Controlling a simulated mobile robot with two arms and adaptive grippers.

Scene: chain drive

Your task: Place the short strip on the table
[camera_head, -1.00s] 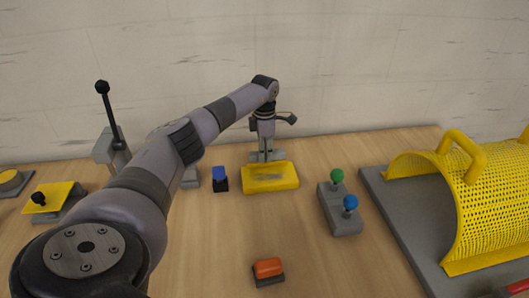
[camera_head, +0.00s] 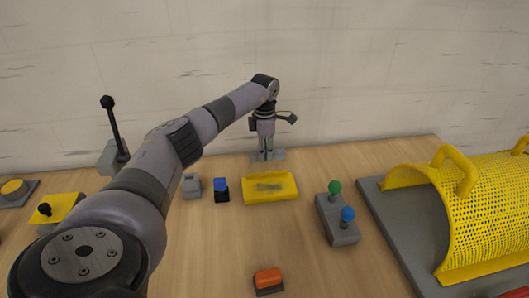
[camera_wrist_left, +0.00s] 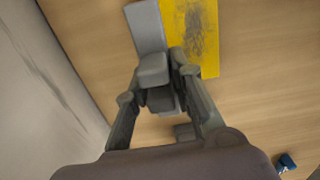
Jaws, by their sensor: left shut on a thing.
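My left gripper (camera_head: 266,153) is at the back of the table, beyond a yellow tray (camera_head: 248,199). In the left wrist view, the gripper (camera_wrist_left: 164,75) is shut on a flat grey strip (camera_wrist_left: 145,27). The strip also shows as a grey piece under the fingers in the head view (camera_head: 279,154). The fingers hide its middle. I cannot tell whether the strip touches the table (camera_head: 205,245) or hangs just above it. My right gripper is not in view.
A grey block (camera_head: 191,186) and a blue-topped block (camera_head: 221,190) stand left of the tray. A grey base with green and blue knobs (camera_head: 340,230) and a yellow mesh guard (camera_head: 475,215) are right. An orange button (camera_head: 268,278) is in front. The wall is close behind.

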